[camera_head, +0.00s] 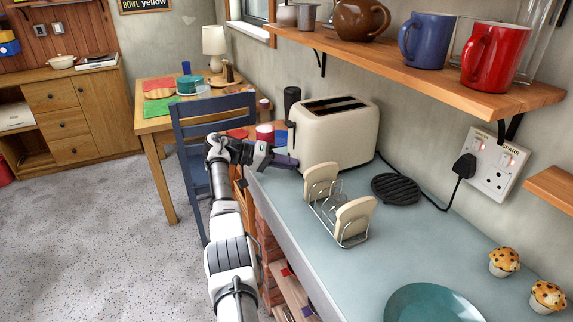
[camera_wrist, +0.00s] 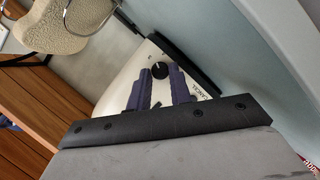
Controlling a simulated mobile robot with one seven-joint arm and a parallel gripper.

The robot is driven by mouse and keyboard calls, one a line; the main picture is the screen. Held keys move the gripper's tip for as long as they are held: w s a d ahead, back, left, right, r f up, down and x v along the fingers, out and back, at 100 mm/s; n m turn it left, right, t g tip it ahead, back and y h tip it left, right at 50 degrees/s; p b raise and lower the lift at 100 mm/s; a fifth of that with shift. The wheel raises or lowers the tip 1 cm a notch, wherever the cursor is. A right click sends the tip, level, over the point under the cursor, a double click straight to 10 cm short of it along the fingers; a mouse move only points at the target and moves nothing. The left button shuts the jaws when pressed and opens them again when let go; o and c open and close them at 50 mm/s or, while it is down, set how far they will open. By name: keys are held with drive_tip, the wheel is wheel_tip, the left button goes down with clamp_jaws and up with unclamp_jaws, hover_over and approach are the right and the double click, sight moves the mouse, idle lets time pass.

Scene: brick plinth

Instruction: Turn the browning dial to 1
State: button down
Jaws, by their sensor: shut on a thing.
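The cream toaster (camera_head: 345,139) stands on the blue-grey worktop with two dark slots on top. Its end face (camera_wrist: 130,88) fills the middle of the wrist view, with the word CANCEL beside my right finger. The browning dial (camera_wrist: 160,69) is a small round black knob with a pale mark. The number it points to is too small to read. My gripper (camera_head: 290,161) is at the near left end of the toaster. In the wrist view its two purple fingers (camera_wrist: 160,75) are on either side of the dial, shut on it. The head view hides the dial.
A wire toast rack (camera_head: 340,222) with two bread slices stands close in front of the toaster. A black trivet (camera_head: 396,188), a teal plate (camera_head: 430,303) and two muffins (camera_head: 504,262) are to the right. A wooden shelf (camera_head: 420,75) with mugs overhangs the worktop.

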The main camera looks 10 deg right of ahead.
idle(0.4)
drive_tip(key=c, duration=1.3)
unclamp_jaws()
drive_tip(key=shift+r, duration=0.1)
